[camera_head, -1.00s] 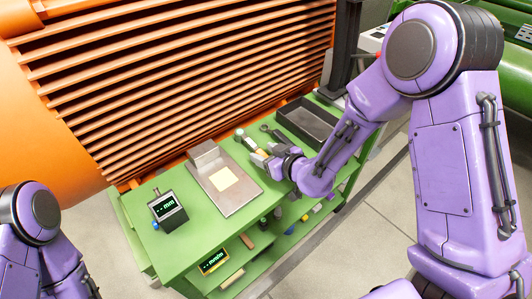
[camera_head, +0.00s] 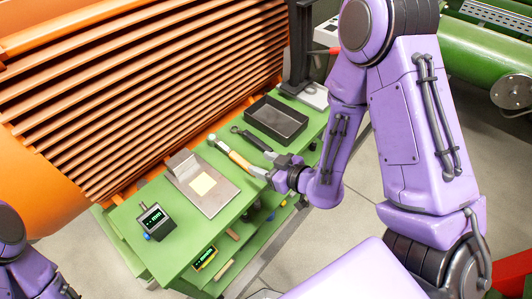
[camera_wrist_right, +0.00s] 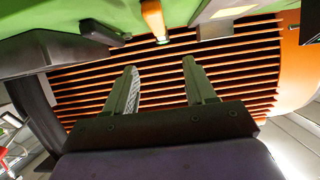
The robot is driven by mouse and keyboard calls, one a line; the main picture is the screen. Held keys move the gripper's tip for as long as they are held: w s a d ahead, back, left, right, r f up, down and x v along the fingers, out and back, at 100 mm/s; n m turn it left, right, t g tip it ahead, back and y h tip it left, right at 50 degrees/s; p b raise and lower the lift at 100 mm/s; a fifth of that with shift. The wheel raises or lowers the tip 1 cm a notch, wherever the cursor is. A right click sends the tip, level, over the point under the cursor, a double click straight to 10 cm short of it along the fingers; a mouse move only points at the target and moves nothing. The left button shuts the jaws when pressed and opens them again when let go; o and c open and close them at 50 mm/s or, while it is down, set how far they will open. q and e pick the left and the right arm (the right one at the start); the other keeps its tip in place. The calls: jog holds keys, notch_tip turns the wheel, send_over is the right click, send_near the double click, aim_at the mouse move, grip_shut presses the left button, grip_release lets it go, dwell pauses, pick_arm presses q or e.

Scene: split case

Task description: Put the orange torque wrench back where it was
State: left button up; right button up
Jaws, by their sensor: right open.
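The orange torque wrench (camera_head: 238,160), a long tool with an orange shaft and a pale end, lies on the green bench between the metal plate and a dark tool. In the right wrist view its orange shaft (camera_wrist_right: 153,16) shows at the top edge, in line with the gap between my fingers but apart from them. My right gripper (camera_head: 268,172) is near the tool's near end at the front of the bench; in the wrist view (camera_wrist_right: 160,68) its fingers are spread with nothing between them. My left gripper is out of view; only part of that arm shows at lower left.
A dark ring-ended tool (camera_head: 254,140) lies close beside the wrench. Behind it stands an open black tray (camera_head: 276,120). A metal plate (camera_head: 223,200) with a yellow pad and a digital gauge (camera_head: 153,222) are to the left. The ribbed orange casing (camera_head: 130,90) rises behind the bench.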

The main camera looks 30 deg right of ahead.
jog(key=shift+s+d+r, duration=0.1)
jog(key=shift+s+r, duration=0.05)
jog(key=shift+s, duration=0.15)
jog(key=s+d+f+m+g+h, duration=0.4)
jog(key=s+f+m, duration=0.1)
jog(key=s+f, duration=0.4)
jog(key=s+d+f+m+g+h, duration=0.4)
jog(key=s+f+m+g, duration=0.1)
jog(key=s+f, duration=0.5)
jog(key=shift+s+d+f+m, duration=0.15)
jog(key=shift+s+d+m, duration=0.25)
jog(key=shift+s, duration=0.7)
